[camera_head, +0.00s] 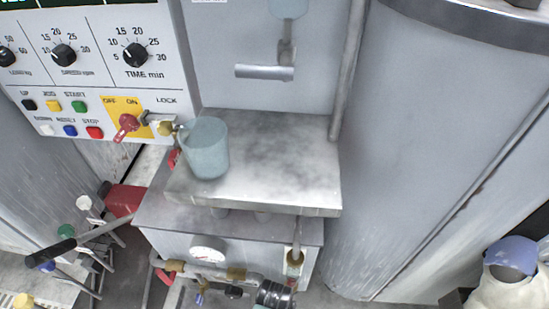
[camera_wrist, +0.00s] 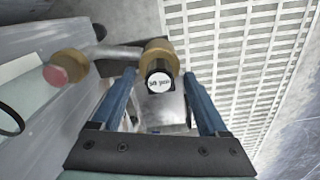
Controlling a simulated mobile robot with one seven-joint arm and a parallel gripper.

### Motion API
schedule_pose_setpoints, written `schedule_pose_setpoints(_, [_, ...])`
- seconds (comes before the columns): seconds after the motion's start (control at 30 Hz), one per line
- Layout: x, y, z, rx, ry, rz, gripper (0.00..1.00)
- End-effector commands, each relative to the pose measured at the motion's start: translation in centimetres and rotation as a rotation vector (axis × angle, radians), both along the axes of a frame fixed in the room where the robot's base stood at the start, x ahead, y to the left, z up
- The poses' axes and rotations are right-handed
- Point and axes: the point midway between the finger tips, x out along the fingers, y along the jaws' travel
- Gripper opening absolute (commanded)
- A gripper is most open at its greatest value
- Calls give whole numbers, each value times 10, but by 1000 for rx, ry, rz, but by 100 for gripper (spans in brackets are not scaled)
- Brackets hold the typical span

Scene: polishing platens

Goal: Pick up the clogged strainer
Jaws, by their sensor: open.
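In the wrist view my gripper (camera_wrist: 160,76) is open, with a blue finger on each side. Between and just beyond the fingertips is a brass fitting (camera_wrist: 157,52) with a dark, round end bearing a white labelled face (camera_wrist: 159,82). The label is too small to read. It may be the clogged strainer, but nothing visible confirms this. I cannot tell whether either finger touches it. In the head view, brass fittings (camera_head: 237,273) sit on the pipework below the steel shelf. My fingers do not show clearly there.
A grey pipe (camera_wrist: 105,52) runs left from the brass fitting to another with a pinkish-red end (camera_wrist: 55,75). A pale grating (camera_wrist: 240,60) lies beyond. In the head view, a blue-grey jug (camera_head: 206,150) stands on the shelf (camera_head: 275,160), and a gauge (camera_head: 207,254) is beneath.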

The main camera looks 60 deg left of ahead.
Motion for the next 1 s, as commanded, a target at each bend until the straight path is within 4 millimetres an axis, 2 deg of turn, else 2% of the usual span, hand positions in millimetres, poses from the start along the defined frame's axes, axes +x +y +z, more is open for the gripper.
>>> schedule_pose_setpoints(0.03, [0, 0, -8, 1, -1, 0, 77])
schedule_pose_setpoints(0.3, [0, 0, -8, 1, -1, 0, 75])
schedule_pose_setpoints(0.7, [0, 0, -7, 1, -1, -1, 3])
schedule_pose_setpoints(0.73, [0, 0, -7, 1, -1, -1, 0])
schedule_pose_setpoints(1.0, [1, 0, -7, 1, -1, -1, 0])
